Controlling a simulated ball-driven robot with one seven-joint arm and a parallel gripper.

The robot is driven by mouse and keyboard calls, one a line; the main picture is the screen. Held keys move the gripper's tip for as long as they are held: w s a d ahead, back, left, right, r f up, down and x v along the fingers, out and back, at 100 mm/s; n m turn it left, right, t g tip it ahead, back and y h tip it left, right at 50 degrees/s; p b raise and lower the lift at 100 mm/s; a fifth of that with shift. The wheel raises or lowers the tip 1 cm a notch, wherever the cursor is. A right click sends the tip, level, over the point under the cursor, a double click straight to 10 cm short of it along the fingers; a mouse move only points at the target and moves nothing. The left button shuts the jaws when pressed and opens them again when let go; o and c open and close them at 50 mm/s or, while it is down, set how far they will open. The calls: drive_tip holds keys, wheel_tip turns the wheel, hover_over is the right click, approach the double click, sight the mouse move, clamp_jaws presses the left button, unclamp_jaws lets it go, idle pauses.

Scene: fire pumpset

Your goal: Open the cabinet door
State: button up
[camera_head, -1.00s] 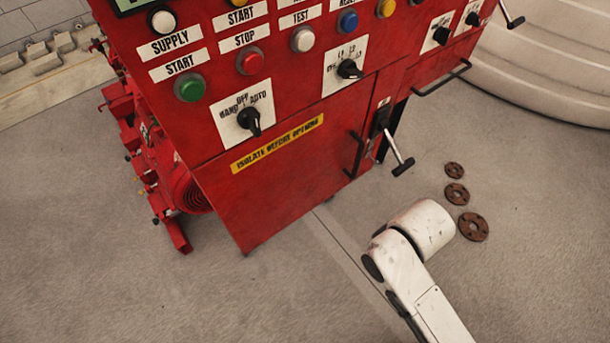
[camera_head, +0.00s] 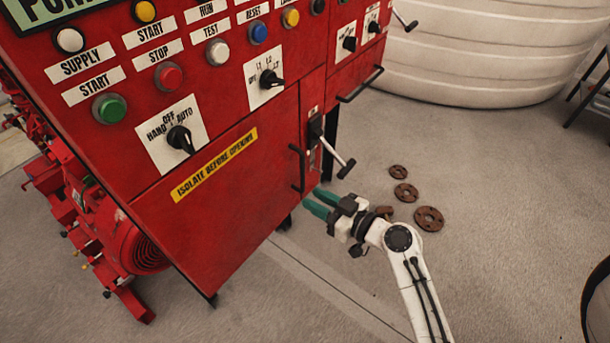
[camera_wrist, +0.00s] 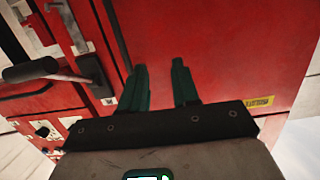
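The red cabinet door (camera_head: 235,190) carries a yellow "ISOLATE BEFORE OPENING" label (camera_head: 214,163) and looks shut. Its black vertical bar handle (camera_head: 297,168) is near the right edge. My gripper (camera_head: 309,196) is open and empty, with its green fingers just below and right of the handle in the head view. In the wrist view my gripper (camera_wrist: 158,64) has both fingers apart and pointing at the red door (camera_wrist: 215,45). A dark upright bar (camera_wrist: 117,38), seemingly the handle, is left of the fingers. I cannot tell whether they touch it.
Knobs and buttons fill the panel above. Several rusty flanges (camera_head: 429,218) lie on the floor. Floor before the door is clear.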

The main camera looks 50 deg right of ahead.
drive_tip(key=w+d+h+p, duration=0.1)
drive_tip(key=w+d, duration=0.1)
drive_tip(key=w, duration=0.1)
drive_tip(key=w+d+r+m+t+h+p, duration=0.1)
drive_tip(key=w, duration=0.2)
drive_tip(key=w+d+h+p, duration=0.1)
drive_tip(key=w+d, duration=0.1)
drive_tip(key=w, duration=0.1)
drive_tip(key=shift+w+d+r+m, duration=0.2)
drive_tip(key=shift+w+d+m, duration=0.05)
drive_tip(key=shift+d+m, duration=0.15)
clamp_jaws()
idle(0.4)
